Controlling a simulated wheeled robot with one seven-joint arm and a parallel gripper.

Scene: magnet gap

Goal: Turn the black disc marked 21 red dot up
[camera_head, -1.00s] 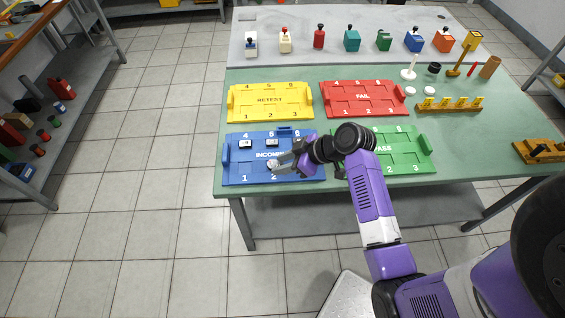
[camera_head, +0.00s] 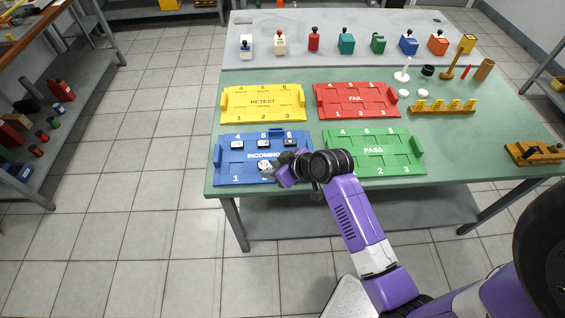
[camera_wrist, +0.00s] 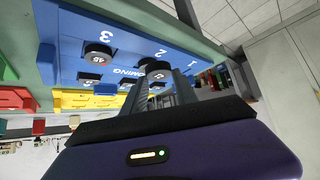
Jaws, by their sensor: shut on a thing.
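My gripper (camera_head: 269,171) is over the front of the blue INCOMING tray (camera_head: 224,171), by slot 2. In the wrist view its two fingers (camera_wrist: 160,74) are shut on a black disc (camera_wrist: 151,65) at slot 2. I cannot read a number on this disc or see a red dot. Another black disc (camera_wrist: 98,53) with a white number label, seemingly 45, sits in slot 3; my wrist hides it in the head view. Three more black discs with white labels sit in the back row, in slots 4 (camera_head: 237,144), 5 (camera_head: 264,143) and 6 (camera_head: 290,142).
The yellow RETEST tray (camera_head: 262,116) and red FAIL tray (camera_head: 357,112) lie behind. The green PASS tray (camera_head: 375,165) is beside the blue tray, to its right. White round pieces, a post and a yellow-posted rack (camera_head: 442,111) stand at the right.

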